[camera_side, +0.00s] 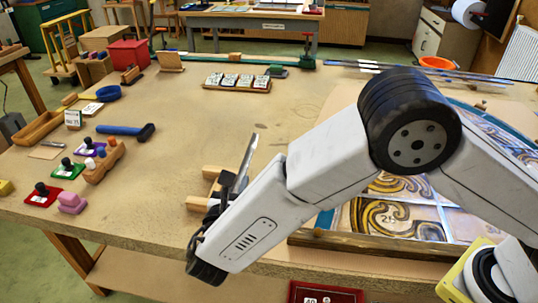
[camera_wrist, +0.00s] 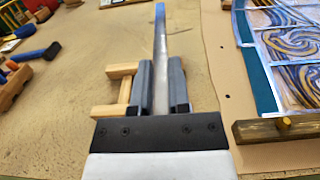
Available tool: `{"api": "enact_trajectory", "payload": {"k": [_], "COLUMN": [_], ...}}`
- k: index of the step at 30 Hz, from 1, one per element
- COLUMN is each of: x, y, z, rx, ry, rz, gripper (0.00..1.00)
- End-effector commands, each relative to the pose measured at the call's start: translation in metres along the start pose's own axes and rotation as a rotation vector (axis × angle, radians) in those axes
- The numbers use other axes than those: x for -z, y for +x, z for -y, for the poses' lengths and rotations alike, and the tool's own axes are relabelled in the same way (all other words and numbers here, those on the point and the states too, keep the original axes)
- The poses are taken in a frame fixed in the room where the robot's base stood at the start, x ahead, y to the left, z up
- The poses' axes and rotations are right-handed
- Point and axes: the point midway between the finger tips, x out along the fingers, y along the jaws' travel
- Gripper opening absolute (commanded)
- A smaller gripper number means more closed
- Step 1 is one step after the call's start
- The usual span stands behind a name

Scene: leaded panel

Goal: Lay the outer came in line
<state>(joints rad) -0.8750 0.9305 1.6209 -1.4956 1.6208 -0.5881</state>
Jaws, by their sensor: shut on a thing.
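A slim grey came (camera_side: 248,153) stands out from my gripper (camera_side: 237,184) in the side view. In the wrist view the same came (camera_wrist: 160,40) runs straight away from between the fingers of my gripper (camera_wrist: 161,78), its far end bluish. My gripper is shut on it; the held end is partly hidden by the fingers. The leaded panel (camera_side: 395,216), with swirled amber and blue glass, lies to the right, apart from the came. It also shows at the right of the wrist view (camera_wrist: 290,75). My arm hides much of the panel in the side view.
A wooden stand (camera_wrist: 122,72) is close by my gripper's left finger; contact is unclear. A wooden batten (camera_wrist: 272,128) borders the panel's near edge. A blue-handled hammer (camera_side: 125,131) and stamps (camera_side: 68,168) lie left. Thin strips (camera_side: 430,73) lie at the back right.

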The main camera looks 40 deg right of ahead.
Motion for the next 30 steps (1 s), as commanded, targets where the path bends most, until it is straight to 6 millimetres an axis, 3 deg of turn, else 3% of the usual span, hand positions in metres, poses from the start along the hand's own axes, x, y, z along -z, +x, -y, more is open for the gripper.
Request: {"api": "enact_trajectory", "payload": {"k": [15,30], "x": [0.026,0.069], "y": [0.020,0.032], "z": [-0.053,-0.085], "rx": [-0.001,0.000], "ry": [0.001,0.000], "rz": [0.001,0.001], "gripper": [0.00,0.00]}}
